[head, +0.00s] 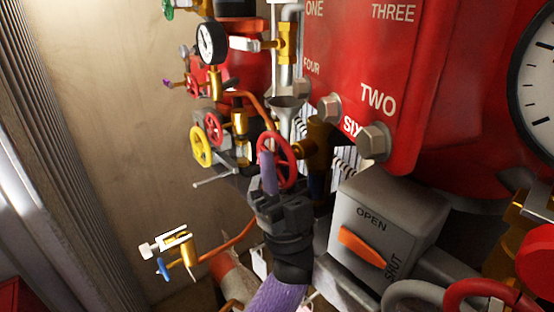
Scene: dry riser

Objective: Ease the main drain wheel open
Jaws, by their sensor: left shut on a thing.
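A red spoked hand wheel (290,153), which I take for the main drain wheel, sits at the middle of the head view on a brass fitting below the red panel. My left gripper (269,165) comes up from below and is shut on the left part of this wheel's rim. Its purple finger and dark grey body hide that part of the rim. My right gripper is not in view.
A grey box (385,215) marked OPEN and SHUT, with an orange lever (362,245), stands right of my left wrist. A yellow wheel (201,146), a smaller red wheel (214,128) and a gauge (210,43) are to the left. The red panel (350,70) is above.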

